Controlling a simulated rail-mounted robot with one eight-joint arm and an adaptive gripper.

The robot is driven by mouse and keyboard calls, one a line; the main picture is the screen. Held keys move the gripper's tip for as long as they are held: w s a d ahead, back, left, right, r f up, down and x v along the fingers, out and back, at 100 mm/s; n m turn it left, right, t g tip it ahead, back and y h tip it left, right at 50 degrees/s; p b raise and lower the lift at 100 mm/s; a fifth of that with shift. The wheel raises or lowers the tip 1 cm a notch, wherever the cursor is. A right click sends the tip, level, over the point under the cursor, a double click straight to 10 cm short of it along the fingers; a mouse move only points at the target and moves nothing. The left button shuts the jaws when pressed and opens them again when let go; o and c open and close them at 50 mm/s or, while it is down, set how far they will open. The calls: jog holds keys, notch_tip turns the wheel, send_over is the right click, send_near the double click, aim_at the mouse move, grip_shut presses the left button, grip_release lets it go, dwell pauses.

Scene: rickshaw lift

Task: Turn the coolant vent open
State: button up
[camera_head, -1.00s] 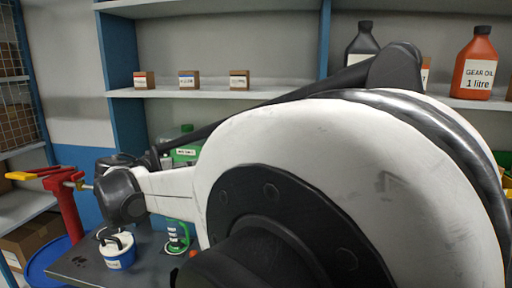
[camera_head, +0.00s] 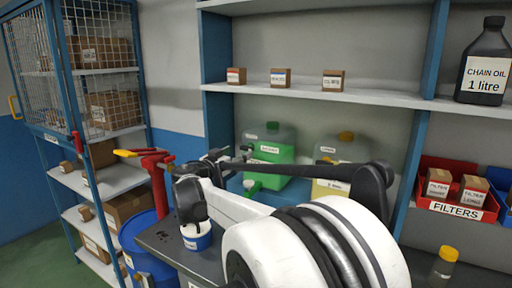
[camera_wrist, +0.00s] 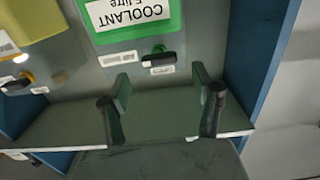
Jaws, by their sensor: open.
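The coolant container (camera_head: 267,152), with green lower part and clear upper part, stands on the shelf behind my arm in the head view. A small green fitting with a black handle (camera_wrist: 158,57), which looks like the vent, sits below the label.
A red stand (camera_head: 157,185) and blue drum (camera_head: 147,262) are at left. Small boxes (camera_head: 281,78) line the upper shelf.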

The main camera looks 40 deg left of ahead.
aim_at(245, 149)
jog(key=shift+w+a+p, duration=0.2)
jog(key=shift+w+p, duration=0.05)
jog(key=shift+w, duration=1.35)
jog(key=shift+w+a+p, duration=0.15)
jog(key=shift+w+p, duration=0.05)
jog(key=shift+w, duration=1.35)
jog(key=c, duration=1.2)
